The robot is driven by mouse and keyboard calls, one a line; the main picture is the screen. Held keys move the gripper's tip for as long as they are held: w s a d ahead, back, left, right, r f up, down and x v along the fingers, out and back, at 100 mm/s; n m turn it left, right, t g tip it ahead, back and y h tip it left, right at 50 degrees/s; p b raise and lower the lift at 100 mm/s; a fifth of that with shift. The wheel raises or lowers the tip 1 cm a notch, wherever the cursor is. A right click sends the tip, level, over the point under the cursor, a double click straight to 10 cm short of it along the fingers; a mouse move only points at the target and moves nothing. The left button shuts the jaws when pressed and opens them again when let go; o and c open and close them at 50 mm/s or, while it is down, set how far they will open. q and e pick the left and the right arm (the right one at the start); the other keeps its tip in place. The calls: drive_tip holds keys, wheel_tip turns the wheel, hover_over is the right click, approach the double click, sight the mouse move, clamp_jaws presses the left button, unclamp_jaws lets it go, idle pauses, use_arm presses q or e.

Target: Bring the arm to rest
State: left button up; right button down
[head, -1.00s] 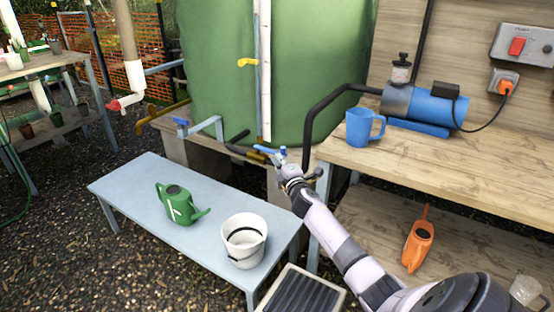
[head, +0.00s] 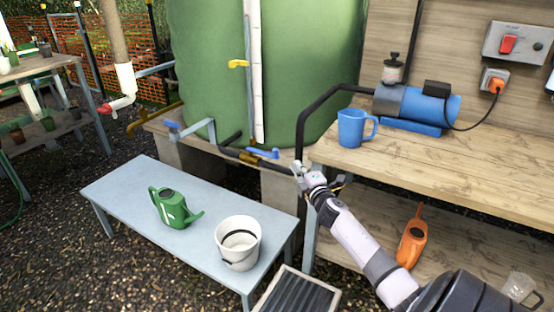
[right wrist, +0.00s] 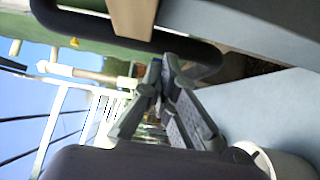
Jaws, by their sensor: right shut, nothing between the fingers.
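My right arm reaches in from the lower right of the head view. Its gripper (head: 299,168) is shut and empty, just right of the blue valve handle (head: 262,153) on the dark pipe by the green tank (head: 205,80). A gap shows between gripper and handle. The right gripper's fingers (right wrist: 160,66) also show in the right wrist view, against a dark pipe and open background. My left gripper is out of view.
A grey bench (head: 120,193) holds a green watering can (head: 170,206) and a white bucket (head: 238,243). The wooden workbench (head: 470,165) at right carries a blue jug (head: 352,128) and a blue pump (head: 428,107). An orange can (head: 412,243) is on its lower shelf.

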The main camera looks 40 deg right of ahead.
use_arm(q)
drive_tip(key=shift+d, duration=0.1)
